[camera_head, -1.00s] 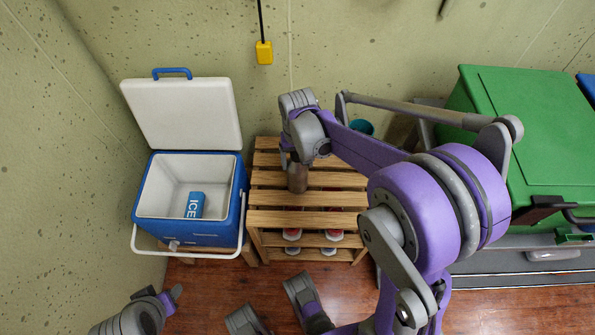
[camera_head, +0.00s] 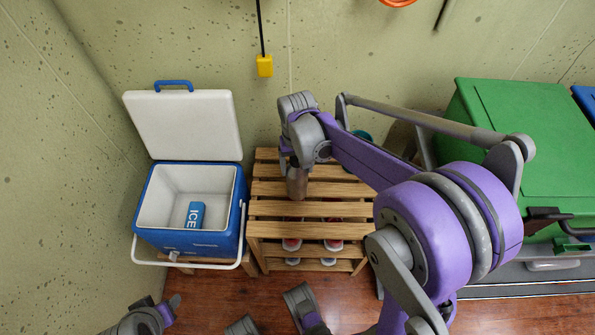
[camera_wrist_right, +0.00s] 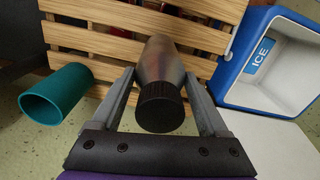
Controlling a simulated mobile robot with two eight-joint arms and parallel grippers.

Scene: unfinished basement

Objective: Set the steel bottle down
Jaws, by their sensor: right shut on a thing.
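The steel bottle (camera_head: 297,185) is brownish grey and stands about upright at the slatted wooden rack's top. In the right wrist view the bottle (camera_wrist_right: 161,62) shows its black cap toward the camera. My right gripper (camera_wrist_right: 163,88) is shut on the bottle, with one finger on each side just below the cap. In the head view the right gripper (camera_head: 291,165) is over the rack's left part. The bottle's base is against or just above the slats; I cannot tell which. My left gripper (camera_head: 172,303) shows at the lower left, away from the rack; its jaws are unclear.
The wooden rack (camera_head: 318,208) has shoes on its lower shelves. A teal cup (camera_wrist_right: 55,95) stands near the rack's back right. An open blue cooler (camera_head: 237,222) holding an ICE pack (camera_head: 195,214) is on the left. A green bin (camera_head: 545,150) is on the right.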

